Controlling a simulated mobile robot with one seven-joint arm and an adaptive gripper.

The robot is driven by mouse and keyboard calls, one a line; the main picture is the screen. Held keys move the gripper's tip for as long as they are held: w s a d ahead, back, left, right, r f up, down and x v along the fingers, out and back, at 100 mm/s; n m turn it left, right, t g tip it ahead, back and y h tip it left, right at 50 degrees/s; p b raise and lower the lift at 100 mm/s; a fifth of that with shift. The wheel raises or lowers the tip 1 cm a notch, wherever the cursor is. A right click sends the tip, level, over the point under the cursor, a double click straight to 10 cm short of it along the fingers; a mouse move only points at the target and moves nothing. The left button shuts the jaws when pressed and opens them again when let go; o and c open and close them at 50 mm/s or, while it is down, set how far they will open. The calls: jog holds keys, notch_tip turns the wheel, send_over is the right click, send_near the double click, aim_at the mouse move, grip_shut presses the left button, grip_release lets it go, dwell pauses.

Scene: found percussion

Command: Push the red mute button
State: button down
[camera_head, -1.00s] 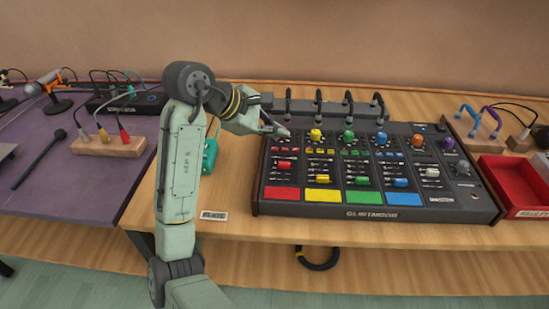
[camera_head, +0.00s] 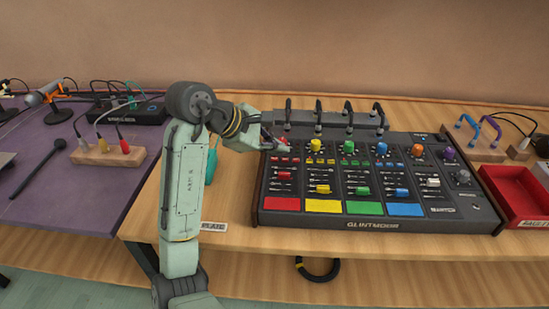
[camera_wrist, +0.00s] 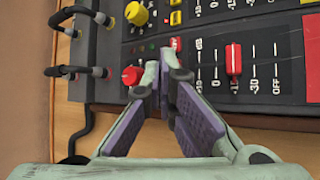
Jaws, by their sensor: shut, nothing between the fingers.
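The mixing console (camera_head: 350,223) has a red leftmost channel. In the wrist view it shows a red knob (camera_wrist: 131,76), a small red button (camera_wrist: 175,43), a red fader cap (camera_wrist: 233,60) and part of a big red pad (camera_wrist: 312,55). The pad (camera_head: 282,204) and fader cap (camera_head: 284,176) show clearly in the head view. I cannot read which part is labelled mute. My gripper (camera_wrist: 161,68) is shut and empty, its tips between the red knob and the small red button. They look close to the panel; contact cannot be told.
Black cables (camera_wrist: 85,72) arch along the console's back edge. Yellow, green and blue channels lie to the right of the red one. A red tray (camera_head: 515,190) stands at the right. A wooden block with plugs (camera_head: 105,155) stands at the left.

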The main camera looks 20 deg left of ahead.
jog(key=shift+f, duration=0.1)
dwell(0.6)
jog(key=shift+f, duration=0.35)
jog(key=shift+f+p, duration=0.35)
dwell(0.6)
jog(key=shift+r+p, duration=0.85)
jog(key=shift+p, duration=0.35)
notch_tip(320, 180, up, 3)
jog(key=p, duration=0.3)
jog(key=shift+r+p, duration=0.35)
jog(key=shift+r, duration=0.6)
